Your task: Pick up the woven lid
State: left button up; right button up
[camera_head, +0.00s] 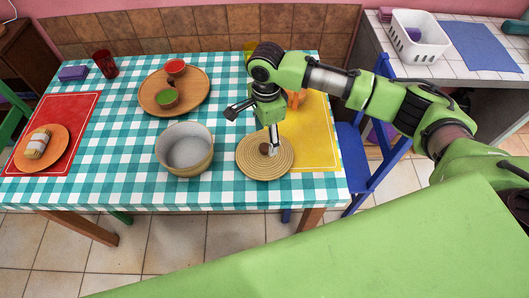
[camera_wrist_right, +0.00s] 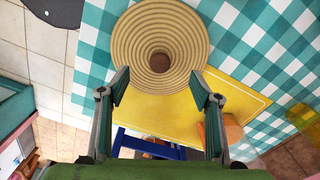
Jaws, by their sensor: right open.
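The woven lid (camera_head: 253,169) is a round, tan, ringed disc with a dark brown knob (camera_head: 265,148). It lies on the checked tablecloth near the front edge, partly over the yellow placemat. It also shows in the right wrist view (camera_wrist_right: 135,40), with its knob (camera_wrist_right: 159,60) just ahead of the fingers. My right gripper (camera_head: 272,144) is over the lid, close to the knob. In the right wrist view my right gripper (camera_wrist_right: 159,88) has its fingers wide apart with nothing between them. My left gripper is in neither view.
A grey and tan pot (camera_head: 187,150) stands open, left of the lid. A wooden tray (camera_head: 191,99) with two small bowls lies behind it. An orange item (camera_wrist_right: 231,133) is on the yellow placemat (camera_head: 312,140). A blue chair (camera_head: 368,165) stands at the table's right.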

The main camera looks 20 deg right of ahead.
aim_at(265, 147)
jog(key=shift+a+f+p, duration=0.15)
jog(key=shift+f+p, duration=0.05)
jog(key=shift+f, duration=1.2)
jog(key=shift+a+f+p, duration=0.1)
jog(key=shift+f+p, duration=0.1)
jog(key=shift+f, duration=1.15)
jog(key=shift+s, duration=0.15)
jog(key=c, duration=1.7)
